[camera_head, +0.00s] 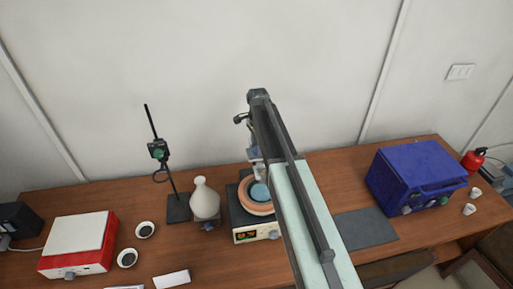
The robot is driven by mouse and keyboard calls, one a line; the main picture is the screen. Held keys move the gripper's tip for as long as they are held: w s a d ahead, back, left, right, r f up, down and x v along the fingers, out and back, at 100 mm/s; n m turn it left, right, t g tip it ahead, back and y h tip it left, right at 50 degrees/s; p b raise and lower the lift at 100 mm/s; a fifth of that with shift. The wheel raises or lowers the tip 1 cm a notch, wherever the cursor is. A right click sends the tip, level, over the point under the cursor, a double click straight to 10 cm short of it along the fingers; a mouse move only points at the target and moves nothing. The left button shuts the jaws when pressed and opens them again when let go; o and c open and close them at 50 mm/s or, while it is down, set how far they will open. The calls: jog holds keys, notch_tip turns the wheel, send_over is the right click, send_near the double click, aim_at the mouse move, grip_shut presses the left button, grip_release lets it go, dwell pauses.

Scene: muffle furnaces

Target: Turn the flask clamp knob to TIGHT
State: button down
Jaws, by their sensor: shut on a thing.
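A flask (260,191) with bluish contents sits in the round orange-rimmed bath of a hotplate (257,235) with a lit display. Its pale neck (260,173) rises beside my arm. My gripper (254,153) is only partly in view at the far end of my arm, just above the flask neck. It is shut on the flask clamp knob; the knob and fingertips are mostly hidden behind my arm, so the knob's setting cannot be read.
Left of the hotplate are a round white flask (204,201), a clamp stand (178,208), small dishes (127,259) and a red-and-white device (78,245). A blue furnace (415,172) and red bottle (473,160) stand right. A dark mat (366,228) lies bare.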

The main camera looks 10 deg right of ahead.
jog(key=c, duration=0.9)
grip_release()
jog(key=shift+o, duration=0.2)
notch_tip(320, 180, up, 8)
jog(key=p, duration=0.8)
jog(key=shift+f, duration=0.15)
